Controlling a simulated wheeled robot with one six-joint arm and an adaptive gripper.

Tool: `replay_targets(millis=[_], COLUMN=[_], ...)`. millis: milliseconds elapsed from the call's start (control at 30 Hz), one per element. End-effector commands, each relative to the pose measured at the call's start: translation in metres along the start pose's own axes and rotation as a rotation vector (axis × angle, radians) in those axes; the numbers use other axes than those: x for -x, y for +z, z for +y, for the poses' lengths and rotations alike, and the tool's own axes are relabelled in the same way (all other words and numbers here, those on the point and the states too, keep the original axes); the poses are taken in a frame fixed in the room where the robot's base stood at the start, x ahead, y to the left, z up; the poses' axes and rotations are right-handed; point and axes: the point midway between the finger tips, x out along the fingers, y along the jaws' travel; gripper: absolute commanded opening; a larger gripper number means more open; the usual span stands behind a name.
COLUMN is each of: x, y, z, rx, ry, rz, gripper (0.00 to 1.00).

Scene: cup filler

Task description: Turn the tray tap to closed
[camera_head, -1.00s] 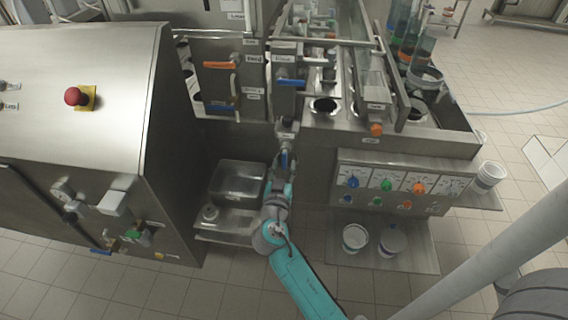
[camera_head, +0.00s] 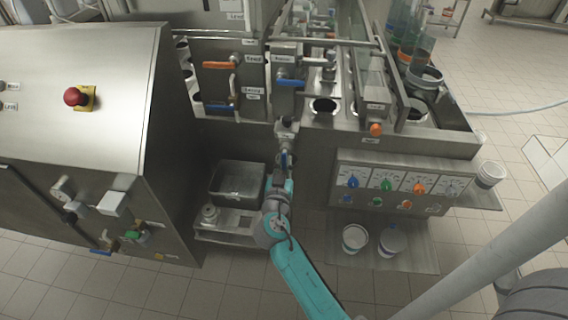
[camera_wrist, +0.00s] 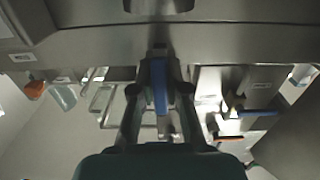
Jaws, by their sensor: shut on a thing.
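The tray tap has a blue lever handle (camera_wrist: 161,90) that hangs between the fingers of my gripper (camera_wrist: 158,84) in the wrist view. The fingers are shut on the handle. In the wrist view the lever lies nearly in line with my gripper. In the head view my gripper (camera_head: 285,157) is at the front of the machine, below the grey tap body (camera_head: 286,128), and a small bit of blue shows between its fingers. My gripper and arm hide most of the handle there.
An orange-handled tap (camera_head: 220,65) and another blue-handled tap (camera_head: 291,83) sit higher on the machine. A metal tray (camera_head: 238,181) stands left of my arm. A dial panel (camera_head: 395,184) and white tubs (camera_head: 355,238) are to the right.

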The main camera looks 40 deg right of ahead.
Motion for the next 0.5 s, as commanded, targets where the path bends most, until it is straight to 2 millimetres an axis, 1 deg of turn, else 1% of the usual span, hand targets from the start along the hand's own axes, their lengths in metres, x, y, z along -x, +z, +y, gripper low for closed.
replay_targets(millis=[267,500], x=[0.0,0.0], y=[-0.001,-0.002], z=[0.004,0.011], rx=[0.108,0.305], ry=[0.0,-0.001], rz=[0.001,0.001], gripper=[0.0,0.0])
